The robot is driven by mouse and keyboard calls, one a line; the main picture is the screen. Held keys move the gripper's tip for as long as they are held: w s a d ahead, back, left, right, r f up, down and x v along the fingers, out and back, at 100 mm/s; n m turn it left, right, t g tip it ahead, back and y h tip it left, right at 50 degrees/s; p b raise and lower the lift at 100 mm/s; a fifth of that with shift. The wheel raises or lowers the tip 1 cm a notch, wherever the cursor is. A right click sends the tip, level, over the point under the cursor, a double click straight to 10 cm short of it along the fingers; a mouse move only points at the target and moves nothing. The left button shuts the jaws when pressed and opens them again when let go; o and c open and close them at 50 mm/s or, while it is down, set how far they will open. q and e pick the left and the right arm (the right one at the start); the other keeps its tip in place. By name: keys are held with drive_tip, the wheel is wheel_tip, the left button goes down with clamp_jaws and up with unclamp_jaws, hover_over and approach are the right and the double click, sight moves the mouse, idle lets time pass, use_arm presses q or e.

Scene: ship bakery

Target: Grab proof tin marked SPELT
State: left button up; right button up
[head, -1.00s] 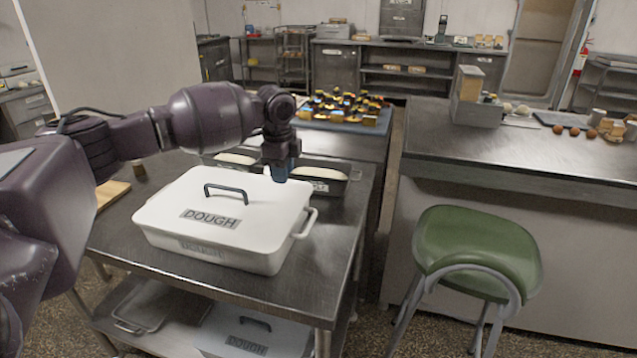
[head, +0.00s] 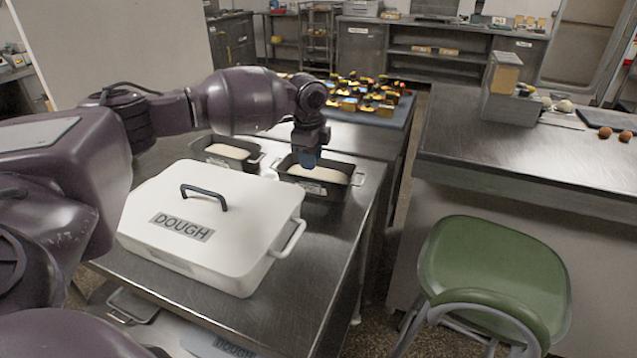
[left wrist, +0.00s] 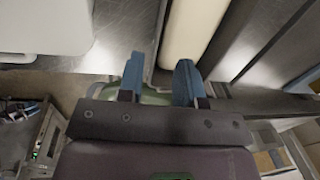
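Two dark proof tins with pale dough stand behind the white DOUGH box (head: 205,220). The right tin (head: 330,189) has a label on its front, too small to read. The left tin (head: 228,161) also has an unreadable label. My left gripper (head: 306,160) points down at the right tin and hides part of its dough and rim. In the left wrist view its blue fingers (left wrist: 158,82) are apart, with pale dough (left wrist: 192,30) just beyond them. I cannot tell whether they touch the tin. My right gripper is out of view.
The box's lid handle (head: 204,192) rises near my left arm. A tray of small goods (head: 392,118) lies behind the tins. A green stool (head: 495,275) stands right of the steel table (head: 310,265). The right counter (head: 500,150) is mostly clear in front.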

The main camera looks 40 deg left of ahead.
sight(311, 180)
use_arm(q)
drive_tip(key=f, duration=0.2)
drive_tip(key=f+b, duration=0.1)
drive_tip(key=f, duration=0.4)
drive_tip(key=shift+w+a+f, duration=0.25)
drive_tip(key=shift+w+f, duration=0.05)
drive_tip(key=shift+f, duration=0.1)
drive_tip(key=shift+r, duration=0.1)
clamp_jaws()
idle(0.9)
